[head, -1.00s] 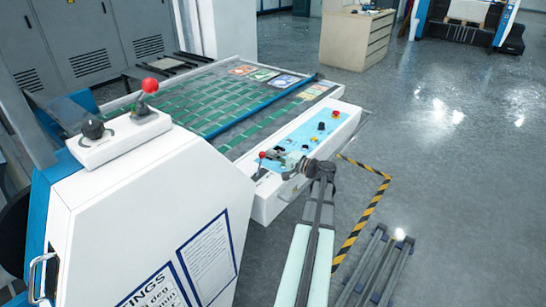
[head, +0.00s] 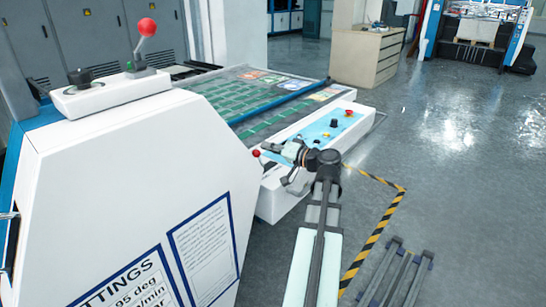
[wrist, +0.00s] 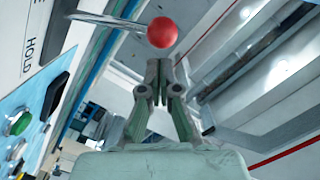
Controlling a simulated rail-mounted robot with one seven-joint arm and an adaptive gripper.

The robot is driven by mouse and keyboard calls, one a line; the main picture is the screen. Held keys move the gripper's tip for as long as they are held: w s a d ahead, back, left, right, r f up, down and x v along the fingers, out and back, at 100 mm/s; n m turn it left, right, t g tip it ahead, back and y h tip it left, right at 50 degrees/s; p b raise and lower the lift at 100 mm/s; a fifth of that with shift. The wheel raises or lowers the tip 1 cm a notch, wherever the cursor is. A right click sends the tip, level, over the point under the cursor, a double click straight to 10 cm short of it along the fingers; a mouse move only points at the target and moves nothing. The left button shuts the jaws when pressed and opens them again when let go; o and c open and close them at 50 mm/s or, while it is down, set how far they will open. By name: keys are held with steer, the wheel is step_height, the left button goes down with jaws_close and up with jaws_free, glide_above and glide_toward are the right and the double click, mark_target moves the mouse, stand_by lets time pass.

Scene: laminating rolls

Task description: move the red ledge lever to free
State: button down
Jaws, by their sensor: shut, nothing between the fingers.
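The red ledge lever, a red ball (head: 256,153) on a thin metal rod, stands at the near left end of the control ledge (head: 275,203). In the wrist view its ball (wrist: 162,32) is just beyond my fingertips, with the rod running left to a plate lettered "HOLD". My gripper (head: 272,148) is beside the lever, on its right in the head view. In the wrist view my gripper (wrist: 158,66) is shut with nothing between its fingers. I cannot tell whether the fingertips touch the ball. The plate's other lettering is cut off.
A second, larger red-ball lever (head: 147,28) and a black knob (head: 79,77) top the white housing (head: 130,160) at left. Buttons (head: 347,113) sit along the ledge. A green-patterned bed (head: 240,105) lies behind. Open floor (head: 440,160) lies right, past yellow-black tape (head: 373,238).

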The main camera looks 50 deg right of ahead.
steer(key=shift+a+f+n+b, duration=0.15)
steer(key=shift+a+n+b, duration=0.55)
steer(key=shift+b, duration=0.25)
steer(key=shift+a, duration=0.1)
steer(key=s+d+r, duration=0.1)
steer(key=s+r, duration=0.1)
steer(key=s, duration=0.3)
steer(key=s+d+r, duration=0.1)
steer(key=s+d, duration=0.1)
steer(key=s, duration=0.3)
steer(key=shift+s+d+r, duration=0.25)
steer(key=shift+s+r, duration=0.05)
steer(key=shift+r, duration=0.05)
